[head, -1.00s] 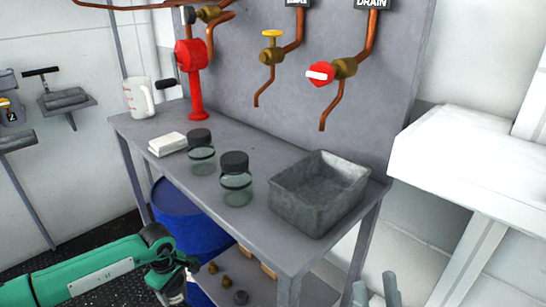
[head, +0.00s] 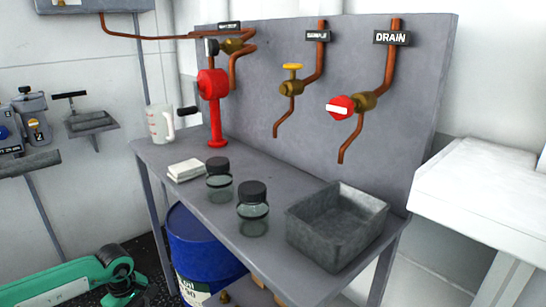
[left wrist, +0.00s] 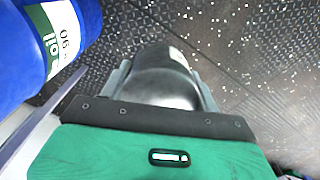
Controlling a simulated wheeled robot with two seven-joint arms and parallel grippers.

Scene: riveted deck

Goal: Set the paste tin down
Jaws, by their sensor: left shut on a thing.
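My left gripper (left wrist: 163,78) is shut on a grey, rounded thing in the left wrist view, which I take to be the paste tin (left wrist: 160,70). A finger shows on each side of it, and dark patterned floor lies beyond. In the head view my green left arm comes in at the bottom left, low and in front of the bench; its gripper end (head: 125,290) is partly cut off by the lower edge. The tin cannot be made out there. My right gripper is out of view.
The grey bench (head: 228,215) carries a jug (head: 158,123), white cloths (head: 186,171), two dark-lidded jars (head: 219,180) (head: 253,208) and a grey tray (head: 320,250). A blue drum (head: 195,250) stands under it, close beside my left gripper (left wrist: 70,25). Bare bench top shows between these things.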

